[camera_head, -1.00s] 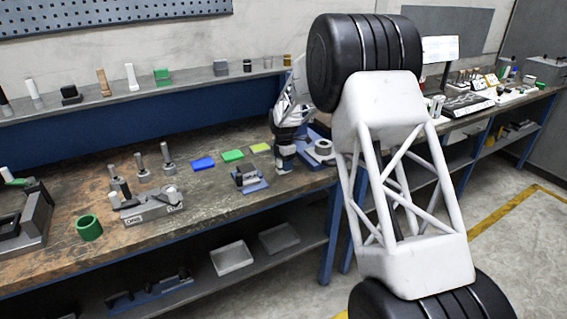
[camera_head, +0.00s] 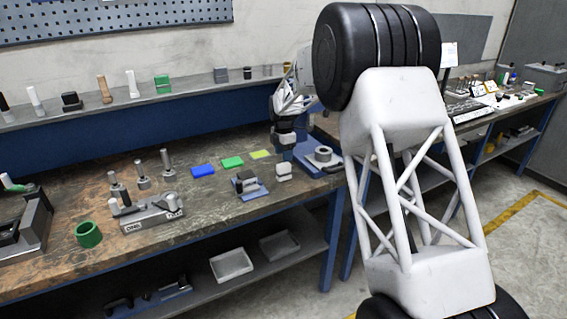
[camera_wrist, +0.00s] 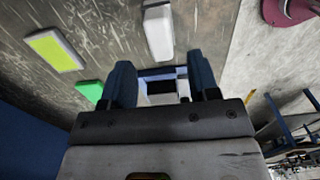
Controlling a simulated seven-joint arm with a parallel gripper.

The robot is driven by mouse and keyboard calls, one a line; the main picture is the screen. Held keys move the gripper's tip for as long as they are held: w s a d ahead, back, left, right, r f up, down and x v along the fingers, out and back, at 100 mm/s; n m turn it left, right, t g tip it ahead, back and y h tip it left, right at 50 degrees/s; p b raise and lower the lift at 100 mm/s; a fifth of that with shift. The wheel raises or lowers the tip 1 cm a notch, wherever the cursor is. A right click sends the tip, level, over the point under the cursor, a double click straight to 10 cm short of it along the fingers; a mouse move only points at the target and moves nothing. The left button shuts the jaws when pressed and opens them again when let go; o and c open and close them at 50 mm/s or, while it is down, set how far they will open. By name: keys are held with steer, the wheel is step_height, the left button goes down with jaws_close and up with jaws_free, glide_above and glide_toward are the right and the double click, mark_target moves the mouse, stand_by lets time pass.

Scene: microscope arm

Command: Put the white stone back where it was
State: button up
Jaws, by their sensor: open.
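The white stone (camera_head: 283,172) is a small pale block on the bench in the head view, right of a blue plate (camera_head: 262,190). In the wrist view the white stone (camera_wrist: 158,32) lies beyond my fingertips, apart from them. My gripper (camera_head: 286,153) is just behind and above the stone in the head view; its fingertips are small and hard to make out there. In the wrist view my gripper (camera_wrist: 162,78) has its two dark blue fingers spread wide, with no object held. Between them show a dark block and some blue surface further off.
A dark block (camera_head: 246,182) sits on the blue plate. Blue (camera_head: 203,170), green (camera_head: 231,162) and yellow (camera_head: 260,154) flat pieces lie left of my gripper. A grey holder with posts (camera_head: 150,212) stands at the left.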

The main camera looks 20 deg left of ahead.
mark_target(285, 165)
steer(key=shift+r, duration=2.4)
steer(key=shift+d, duration=0.1)
steer(key=s+d+r+m+t, duration=0.1)
steer(key=s+d+r+m, duration=0.7)
steer(key=s+d, duration=0.55)
steer(key=s+d+r+m, duration=0.5)
steer(key=s+d+r, duration=0.45)
steer(key=d, duration=0.75)
steer(key=s+d+f+m, duration=0.2)
steer(key=s+d+m, duration=0.2)
steer(key=s, duration=0.7)
steer(key=s+d+f+m+t, duration=0.1)
steer(key=s+d+m, duration=0.4)
steer(key=s, duration=0.7)
steer(key=s+d+f+m, duration=0.3)
steer(key=s+d+m, duration=0.2)
steer(key=s, duration=0.7)
steer(key=shift+s+d+f+t, duration=0.2)
steer(key=shift+d+f+t, duration=0.1)
steer(key=shift+d, duration=0.9)
